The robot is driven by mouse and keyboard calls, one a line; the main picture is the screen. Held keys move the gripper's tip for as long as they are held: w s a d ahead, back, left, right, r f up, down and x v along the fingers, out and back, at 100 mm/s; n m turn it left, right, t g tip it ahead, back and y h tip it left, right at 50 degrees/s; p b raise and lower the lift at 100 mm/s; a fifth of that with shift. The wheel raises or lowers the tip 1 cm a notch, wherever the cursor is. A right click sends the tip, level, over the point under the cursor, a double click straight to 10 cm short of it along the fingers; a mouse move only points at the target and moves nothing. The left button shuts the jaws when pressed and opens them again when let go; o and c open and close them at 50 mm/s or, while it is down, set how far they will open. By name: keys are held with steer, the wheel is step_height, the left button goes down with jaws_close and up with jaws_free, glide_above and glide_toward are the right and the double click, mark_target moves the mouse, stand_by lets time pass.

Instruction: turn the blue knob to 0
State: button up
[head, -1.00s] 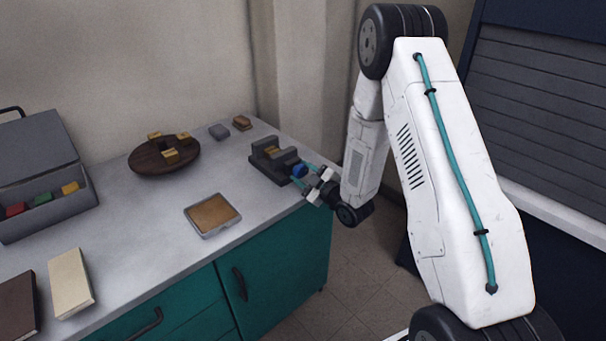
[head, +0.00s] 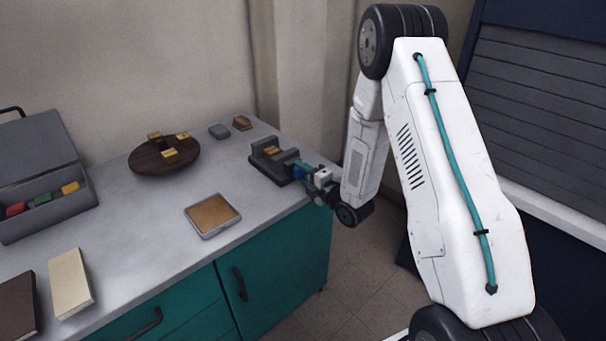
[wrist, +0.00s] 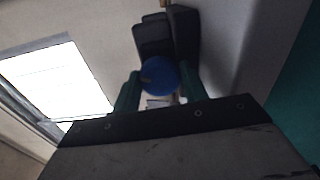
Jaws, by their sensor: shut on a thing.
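The blue knob (wrist: 160,76) is a round knob on the front of a dark grey device (head: 268,160) near the counter's right end. In the wrist view the device (wrist: 153,38) shows behind the knob. My gripper (head: 303,171) reaches the knob from the right. In the wrist view my gripper (wrist: 160,88) has its teal fingers on both sides of the knob, shut on it. A small dark mark shows at the knob's left side. The knob's scale and its 0 mark cannot be made out.
A cork-topped tray (head: 212,214) lies near the counter's front edge. A round wooden board (head: 150,163) with small blocks stands behind it. An open grey box (head: 45,210) with coloured blocks and two books (head: 70,284) are at left. Bare counter lies between them.

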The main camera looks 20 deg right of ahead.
steer(key=shift+n, duration=1.5)
steer(key=o, duration=1)
steer(key=shift+s, duration=0.1)
steer(key=v, duration=0.7)
steer(key=shift+s+d, duration=0.15)
steer(key=shift+s, duration=0.15)
